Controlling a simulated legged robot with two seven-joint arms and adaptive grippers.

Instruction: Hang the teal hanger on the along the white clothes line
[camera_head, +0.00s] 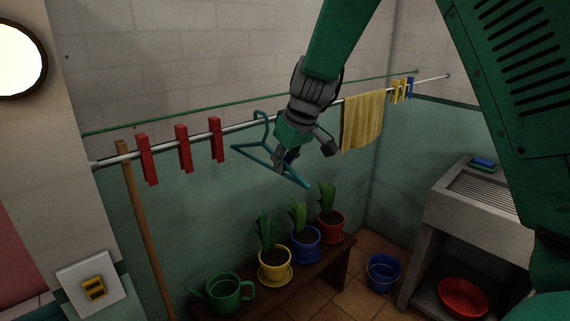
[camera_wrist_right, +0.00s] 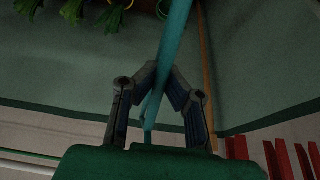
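The teal hanger (camera_head: 242,153) is at my right gripper (camera_head: 292,156), below the white clothes line (camera_head: 238,128). Its hook (camera_head: 262,114) reaches up at the line; whether it rests on the line cannot be told. Its lower bar slants down to the right. In the right wrist view the hanger (camera_wrist_right: 178,35) passes between the fingertips of my right gripper (camera_wrist_right: 163,72), which close in on it from both sides. The gripper hides part of the hanger in the head view. My left gripper is not in view.
Red clothespins (camera_head: 182,148) sit on the line to the left, a yellow cloth (camera_head: 362,122) and yellow pegs (camera_head: 398,91) to the right. A green line (camera_head: 190,116) runs behind. Potted plants (camera_head: 274,264) and a green watering can (camera_head: 224,293) stand on a bench below.

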